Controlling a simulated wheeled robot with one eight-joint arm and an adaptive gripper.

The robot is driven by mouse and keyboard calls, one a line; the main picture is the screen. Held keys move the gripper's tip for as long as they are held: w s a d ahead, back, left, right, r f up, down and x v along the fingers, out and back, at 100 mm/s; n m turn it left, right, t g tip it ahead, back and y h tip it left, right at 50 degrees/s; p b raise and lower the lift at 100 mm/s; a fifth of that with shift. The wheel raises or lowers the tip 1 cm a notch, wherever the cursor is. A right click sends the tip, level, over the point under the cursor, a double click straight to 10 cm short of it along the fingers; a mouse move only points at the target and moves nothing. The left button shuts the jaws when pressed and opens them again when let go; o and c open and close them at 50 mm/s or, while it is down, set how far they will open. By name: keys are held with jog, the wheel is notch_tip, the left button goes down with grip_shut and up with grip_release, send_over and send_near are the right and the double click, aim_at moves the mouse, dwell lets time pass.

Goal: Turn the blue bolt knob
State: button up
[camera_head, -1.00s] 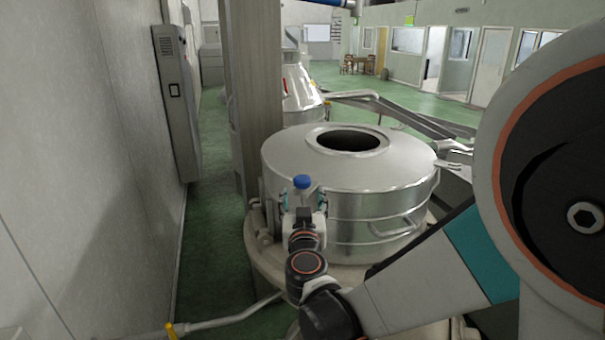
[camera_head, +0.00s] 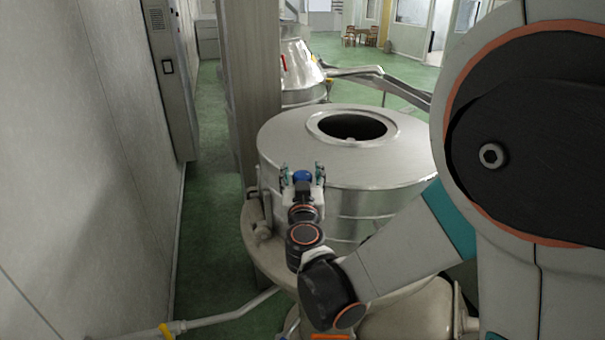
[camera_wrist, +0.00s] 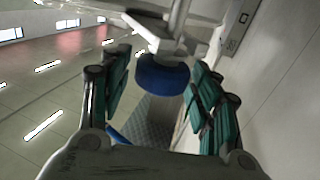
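The blue bolt knob (camera_head: 302,176) sits at the near left side of the steel vat (camera_head: 345,160). In the wrist view the knob (camera_wrist: 162,74) hangs from a metal fitting, between and just beyond my teal fingers. My gripper (camera_head: 303,172) is at the knob, with one finger on each side. In the wrist view my gripper (camera_wrist: 160,92) is open, and gaps show between the fingers and the knob. The lower part of the knob is hidden by my wrist in the head view.
A grey post (camera_head: 252,90) stands left of the vat, with a pale wall (camera_head: 75,150) beyond it. A pipe with a yellow end (camera_head: 215,320) runs low in front. Another steel machine (camera_head: 298,70) stands behind. Green floor (camera_head: 215,220) lies free between wall and vat.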

jog(key=c, duration=0.7)
jog(key=shift+d+f+n+y+b, duration=0.1)
jog(key=shift+n+y+b, duration=0.3)
jog(key=shift+y, duration=0.2)
jog(key=shift+f+n+g+y+b, duration=0.1)
jog(key=shift+n+g+y+b, duration=0.2)
jog(key=shift+n+y+b, duration=0.6)
jog(key=y, duration=0.1)
jog(key=n+y+b, duration=0.1)
jog(key=shift+w+y, duration=0.2)
jog(key=shift+y, duration=0.2)
jog(key=shift+s+n+g+y+b, duration=0.15)
jog(key=shift+n+g+y+b, duration=0.4)
jog(key=shift+n+y, duration=0.25)
jog(key=shift+s+n+g+y+b, duration=0.1)
jog(key=shift+n+g+y+b, duration=0.3)
jog(key=shift+n+g+y, duration=0.9)
jog(key=shift+y, duration=0.4)
